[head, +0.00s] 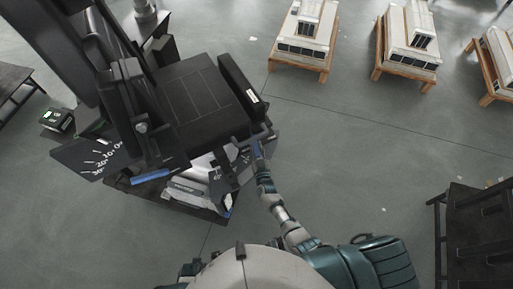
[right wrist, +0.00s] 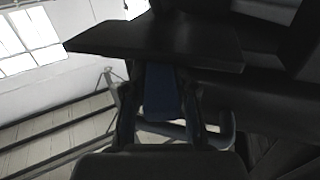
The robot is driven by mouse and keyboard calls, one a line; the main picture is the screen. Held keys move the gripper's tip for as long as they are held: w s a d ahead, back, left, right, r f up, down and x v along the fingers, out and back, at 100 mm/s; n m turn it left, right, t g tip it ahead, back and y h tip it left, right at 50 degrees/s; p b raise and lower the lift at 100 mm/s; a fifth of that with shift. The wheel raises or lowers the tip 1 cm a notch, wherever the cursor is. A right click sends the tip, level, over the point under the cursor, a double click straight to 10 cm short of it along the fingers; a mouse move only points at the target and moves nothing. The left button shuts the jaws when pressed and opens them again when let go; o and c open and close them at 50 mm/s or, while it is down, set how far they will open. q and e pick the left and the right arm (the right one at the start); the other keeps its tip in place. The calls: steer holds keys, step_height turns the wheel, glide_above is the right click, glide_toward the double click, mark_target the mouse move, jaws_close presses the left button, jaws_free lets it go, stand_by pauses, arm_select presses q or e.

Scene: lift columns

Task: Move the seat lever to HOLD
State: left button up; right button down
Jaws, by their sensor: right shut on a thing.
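The black seat machine (head: 195,105) stands left of centre in the head view. My right arm reaches up to the near right corner of its seat. My right gripper (head: 257,152) is there, shut on a blue lever. In the right wrist view the blue lever (right wrist: 163,95) lies between the two dark fingers (right wrist: 160,120), under a flat black panel (right wrist: 155,38). No HOLD mark is readable in either view. My left gripper is not in view.
A dark plate with white degree marks (head: 100,158) and another blue bar (head: 152,177) are at the machine's left front. White model-like units on wooden pallets (head: 302,38) stand at the back right. A dark rack (head: 470,225) is at the right. Floor between is clear.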

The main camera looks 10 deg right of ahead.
steer(key=shift+a+r, duration=0.1)
steer(key=shift+a, duration=0.15)
steer(key=c, duration=1.3)
jaws_free()
steer(key=o, duration=0.4)
steer(key=shift+d, duration=0.4)
steer(key=s, duration=1.2)
steer(key=shift+a, duration=0.1)
